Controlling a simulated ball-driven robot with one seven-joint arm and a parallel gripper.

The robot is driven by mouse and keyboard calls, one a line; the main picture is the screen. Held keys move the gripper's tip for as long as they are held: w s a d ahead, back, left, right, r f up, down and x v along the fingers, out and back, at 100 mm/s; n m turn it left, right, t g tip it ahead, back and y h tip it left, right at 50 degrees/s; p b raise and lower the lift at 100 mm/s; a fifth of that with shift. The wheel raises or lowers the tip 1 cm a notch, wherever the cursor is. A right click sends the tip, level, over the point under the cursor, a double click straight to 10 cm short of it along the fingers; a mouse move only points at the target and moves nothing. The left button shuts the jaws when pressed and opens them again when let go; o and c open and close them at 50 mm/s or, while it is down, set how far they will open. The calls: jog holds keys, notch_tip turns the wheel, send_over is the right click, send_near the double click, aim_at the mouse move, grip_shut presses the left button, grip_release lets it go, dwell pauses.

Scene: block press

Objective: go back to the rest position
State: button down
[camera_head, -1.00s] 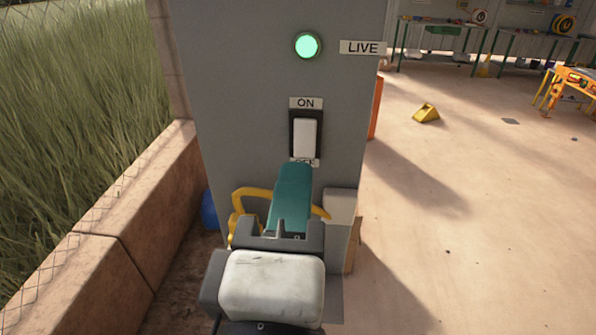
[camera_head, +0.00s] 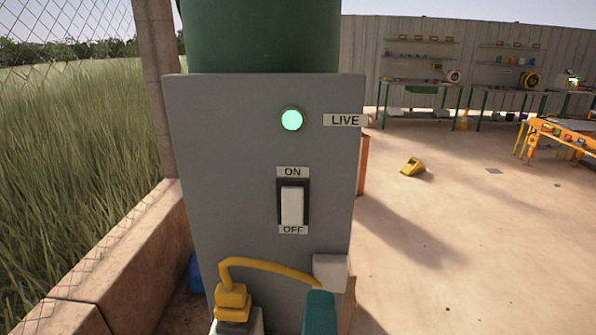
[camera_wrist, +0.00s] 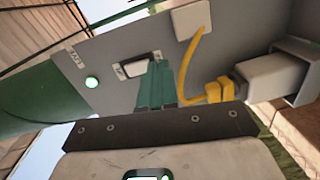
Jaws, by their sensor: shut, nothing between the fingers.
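My gripper (camera_head: 319,312) shows only as a teal finger end at the bottom edge of the head view, below the switch and in front of the panel. In the wrist view its teal fingers (camera_wrist: 156,85) are together and empty. The white rocker switch (camera_head: 292,206) sits between ON and OFF labels on the grey panel (camera_head: 230,170). The green lamp (camera_head: 291,120) beside the LIVE label (camera_head: 345,120) is lit. The lamp also shows in the wrist view (camera_wrist: 92,82), and the switch (camera_wrist: 137,66) is partly hidden by the fingers there.
A yellow plug (camera_head: 232,300) and its yellow cable (camera_head: 270,266) run to a pale box (camera_head: 330,270) low on the panel. A low wall (camera_head: 110,255) and fence stand left. Open floor lies right, with a yellow wedge-shaped object (camera_head: 412,166) and an orange table (camera_head: 565,135).

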jog(key=d+f+m+g+h, duration=0.1)
jog(key=d+f+m+g, duration=0.3)
jog(key=d+f, duration=0.6)
jog(key=d+f+m+g+h, duration=0.1)
jog(key=d+f+m+g, duration=0.5)
jog(key=f, duration=0.9)
jog(key=s+d+f+m+g+y, duration=0.1)
jog(key=s+d+f+m+g, duration=0.2)
jog(key=s+d+f, duration=0.2)
jog(key=s+d+f+m+g+y, duration=0.2)
jog(key=s+d+f+m+g, duration=0.1)
jog(key=s+f, duration=0.7)
jog(key=shift+s+d+f+m, duration=0.3)
jog(key=shift+s+d+f, duration=0.1)
jog(key=shift+s+d, duration=0.55)
